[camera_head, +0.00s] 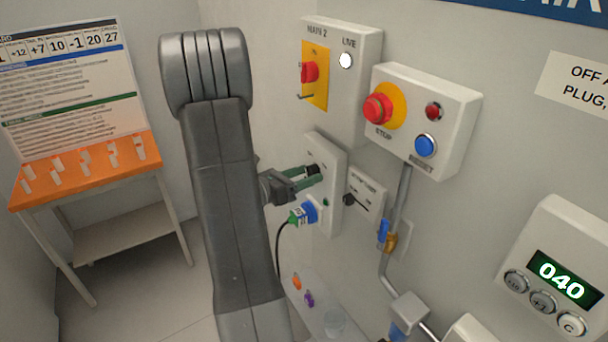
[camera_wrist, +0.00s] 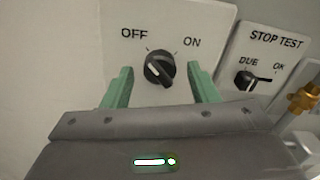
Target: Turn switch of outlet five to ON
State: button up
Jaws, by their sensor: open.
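The outlet switch is a black rotary knob (camera_wrist: 159,68) on a white panel, between the printed words OFF at left and ON at right. Its body slants from upper left to lower right, with a white mark on its left side; it appears turned toward OFF. In the head view the dark knob (camera_head: 313,170) is at the upper part of the white outlet box (camera_head: 336,190). My gripper (camera_wrist: 160,70) is open, with one green finger on each side of the knob and visible gaps to it. It also shows in the head view (camera_head: 305,177). No outlet number is readable.
Below the knob a blue socket (camera_head: 311,211) holds a green plug (camera_head: 297,216) with a black cable hanging down. A STOP TEST panel (camera_wrist: 268,60) with a small black knob is close on the right. The red stop button (camera_head: 377,108) and the main switch box (camera_head: 345,70) are above.

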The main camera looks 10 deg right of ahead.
jog(key=c, duration=1)
jog(key=shift+f+m+b, duration=0.15)
jog(key=shift+m+b, duration=0.15)
jog(key=shift+b, duration=0.3)
jog(key=m+b, duration=1.7)
jog(key=b, duration=1.1)
jog(key=shift+w, duration=0.1)
jog(key=shift+r+m, duration=0.2)
jog(key=shift+m, duration=0.1)
